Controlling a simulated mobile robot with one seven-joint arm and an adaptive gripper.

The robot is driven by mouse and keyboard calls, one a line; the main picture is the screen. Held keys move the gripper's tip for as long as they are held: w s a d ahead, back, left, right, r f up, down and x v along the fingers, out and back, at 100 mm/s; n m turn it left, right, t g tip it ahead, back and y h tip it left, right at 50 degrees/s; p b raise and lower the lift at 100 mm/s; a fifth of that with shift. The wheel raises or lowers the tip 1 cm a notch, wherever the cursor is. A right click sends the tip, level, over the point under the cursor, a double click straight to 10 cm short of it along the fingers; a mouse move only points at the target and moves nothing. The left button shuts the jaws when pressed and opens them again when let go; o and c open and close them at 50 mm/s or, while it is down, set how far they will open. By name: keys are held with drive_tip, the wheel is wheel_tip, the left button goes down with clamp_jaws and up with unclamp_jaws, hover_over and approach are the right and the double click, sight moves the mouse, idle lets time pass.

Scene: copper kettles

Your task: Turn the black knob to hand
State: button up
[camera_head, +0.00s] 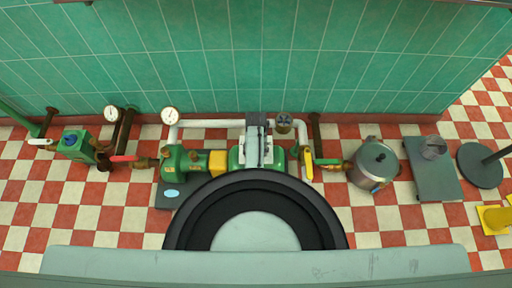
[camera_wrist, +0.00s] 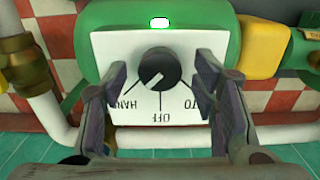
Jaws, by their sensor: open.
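The black knob (camera_wrist: 159,69) sits in the middle of a white panel (camera_wrist: 120,50) on a green housing in the wrist view. The panel's lettering is upside down there: HAND at lower left, OFF at the bottom, AUTO at lower right. The knob's white mark slants to the lower left, on the HAND side. My gripper (camera_wrist: 162,74) is open, with one dark finger on each side of the knob and a gap between. Both fingers partly cover the outer labels. In the head view my gripper (camera_head: 258,148) is over the green pump unit (camera_head: 236,158); the knob is hidden.
A pale light (camera_wrist: 160,22) glows above the panel. A yellow coupling (camera_head: 218,162) and white pipes (camera_head: 209,123) adjoin the unit. A yellow-handled valve (camera_head: 308,166) is close on the right, then a metal pot (camera_head: 372,170).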

wheel_tip(320, 180, up, 12)
drive_tip(key=shift+f, duration=0.25)
idle(0.6)
